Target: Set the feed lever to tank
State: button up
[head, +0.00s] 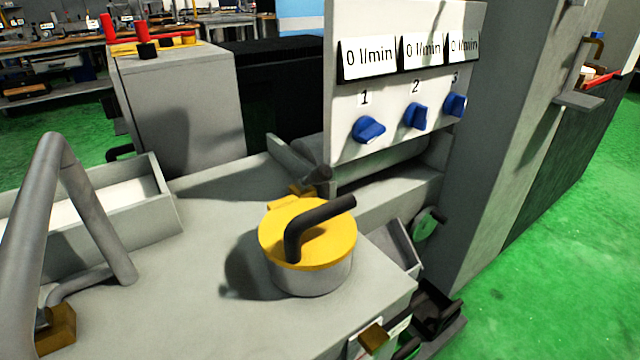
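No lever in the head view carries a readable feed or tank label, so I cannot tell which part is the feed lever. A dark lever-like handle (318,178) with a brass fitting sits on the grey top, below the left end of the knob panel. At the bottom edge, a brown block (373,338) sits by a pale plate (396,330) whose marking is too small to read; a dark bar is beside it. My gripper is not in view.
A round pot with a yellow lid (285,228) and dark bent handle stands on the grey top (200,300). Blue knobs (416,116) sit under displays reading 0 l/min. A bent grey pipe (100,215) rises at left. Green floor (560,260) is clear at right.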

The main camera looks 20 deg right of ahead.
aim_at(322, 173)
jog(key=i+l, duration=0.4)
jog(key=l, duration=0.15)
jog(key=i+l, duration=0.4)
jog(key=l+z, duration=0.05)
jog(key=l, duration=0.1)
